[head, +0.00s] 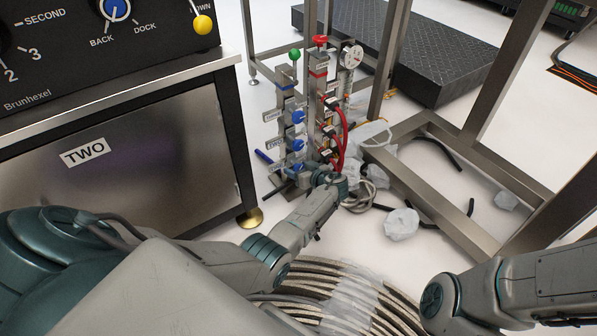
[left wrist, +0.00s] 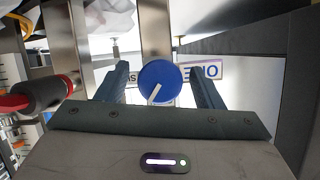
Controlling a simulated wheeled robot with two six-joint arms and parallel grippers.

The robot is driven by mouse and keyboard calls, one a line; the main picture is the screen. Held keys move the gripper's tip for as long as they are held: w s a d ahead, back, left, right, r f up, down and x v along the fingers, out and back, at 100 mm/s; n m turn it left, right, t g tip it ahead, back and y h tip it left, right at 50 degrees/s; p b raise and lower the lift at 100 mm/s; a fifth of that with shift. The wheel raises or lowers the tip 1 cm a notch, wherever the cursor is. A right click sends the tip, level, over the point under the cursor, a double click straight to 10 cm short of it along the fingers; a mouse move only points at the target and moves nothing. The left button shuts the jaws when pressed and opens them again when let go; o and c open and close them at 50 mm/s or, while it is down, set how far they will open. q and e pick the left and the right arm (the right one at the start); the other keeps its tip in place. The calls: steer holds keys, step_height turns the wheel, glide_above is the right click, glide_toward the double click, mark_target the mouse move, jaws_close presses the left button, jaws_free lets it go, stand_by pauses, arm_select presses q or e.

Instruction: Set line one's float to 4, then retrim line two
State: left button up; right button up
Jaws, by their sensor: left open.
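A stand of valves (head: 317,95) holds several blue knobs (head: 297,117), a red knob (head: 320,41) and a green knob (head: 294,54). My left gripper (head: 322,177) is low beside this stand. In the left wrist view its two open fingers stand either side of a round blue knob (left wrist: 160,82), whose white line slants down and left. A label reading ONE upside down (left wrist: 203,73) is behind it. Which blue knob this is in the head view I cannot tell. My right arm shows at lower right, but its gripper is out of view.
A dark console (head: 60,45) stands at left above a metal cabinet (head: 120,150) labelled TWO, with a blue pointer knob (head: 115,8) marked BACK and DOCK. Metal frame legs bound the right.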

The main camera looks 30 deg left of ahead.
arm_select(q)
steer(key=c, duration=1)
steer(key=shift+f+n+b, duration=0.2)
steer(key=shift+n+b, duration=0.1)
steer(key=shift+b, duration=0.35)
steer(key=shift+r, duration=0.2)
steer(key=o, duration=1)
